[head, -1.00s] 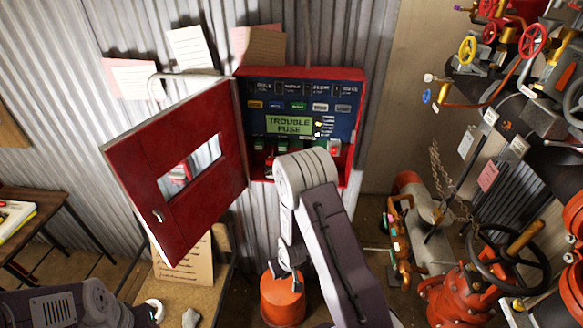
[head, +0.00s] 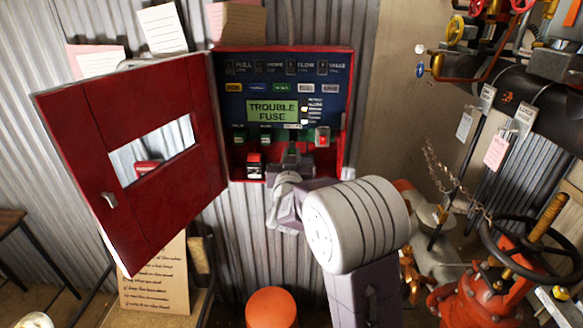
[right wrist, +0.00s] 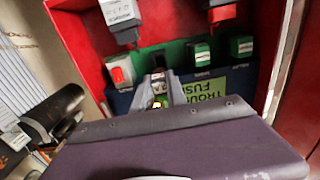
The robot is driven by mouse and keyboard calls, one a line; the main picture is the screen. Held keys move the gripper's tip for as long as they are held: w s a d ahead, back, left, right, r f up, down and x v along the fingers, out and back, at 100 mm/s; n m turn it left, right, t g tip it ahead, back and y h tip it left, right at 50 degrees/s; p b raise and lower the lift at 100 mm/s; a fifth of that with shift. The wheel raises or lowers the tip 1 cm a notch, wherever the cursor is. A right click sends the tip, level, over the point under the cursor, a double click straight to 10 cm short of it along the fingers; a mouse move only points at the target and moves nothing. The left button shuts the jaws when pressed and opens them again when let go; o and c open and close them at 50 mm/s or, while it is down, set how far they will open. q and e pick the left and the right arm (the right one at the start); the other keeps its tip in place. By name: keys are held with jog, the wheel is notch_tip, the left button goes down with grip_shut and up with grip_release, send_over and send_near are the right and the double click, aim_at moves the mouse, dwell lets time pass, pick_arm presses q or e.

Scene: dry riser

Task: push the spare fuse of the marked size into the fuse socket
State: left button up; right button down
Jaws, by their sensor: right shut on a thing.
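The red fuse box (head: 348,120) is open on the wall, its display reading "TROUBLE FUSE" (head: 272,111). My right gripper (head: 290,160) is at the lower middle of the panel. My left gripper is out of view.
The box's red door (head: 150,200) hangs open to the left. A black block with a red top (head: 254,165) stands at the box's lower edge. A red valve with a black handwheel (head: 500,285) and pipes crowd the right. An orange cylinder (head: 272,307) stands below.

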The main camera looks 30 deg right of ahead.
aim_at(293, 142)
jog(key=shift+s+r, duration=0.1)
jog(key=shift+a+f, duration=0.1)
jog(key=shift+f, duration=0.15)
jog(key=shift+x, duration=2.85)
jog(key=shift+p+x, duration=0.55)
jog(key=shift+x, duration=1.3)
jog(key=c, duration=1.3)
grip_release()
jog(key=shift+o, duration=0.2)
